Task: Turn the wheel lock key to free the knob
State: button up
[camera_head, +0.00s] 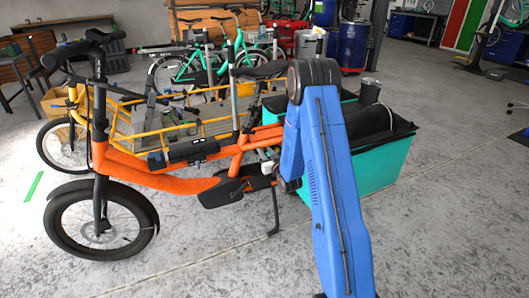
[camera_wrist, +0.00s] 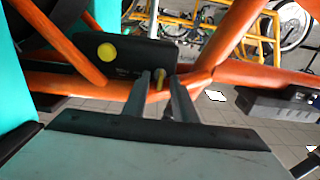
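The orange cargo bike (camera_head: 150,178) stands side-on in the head view, with its front wheel at the left. In the wrist view, a black lock housing (camera_wrist: 130,48) sits against the orange frame tubes. It carries a round yellow knob (camera_wrist: 106,52). A small yellow key (camera_wrist: 159,79) is at the housing's lower right. My gripper (camera_wrist: 160,80) has its two grey fingers apart, one either side of the key, with a narrow gap showing at each side. The lock is not clearly visible in the head view, where my blue arm reaches toward the bike's rear.
A teal cargo box (camera_head: 385,163) stands right behind my arm. A black battery pack (camera_head: 192,150) is on the orange frame. A yellow cargo bike (camera_head: 130,125) and a green bike (camera_head: 190,66) stand behind. The floor in front is clear.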

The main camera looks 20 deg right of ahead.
grip_shut()
jog(key=shift+m, duration=0.4)
jog(key=shift+s+d+f+m, duration=0.1)
jog(key=shift+m, duration=4.2)
jog(key=shift+d+f+m, duration=0.1)
jog(key=shift+m, duration=4.2)
grip_release()
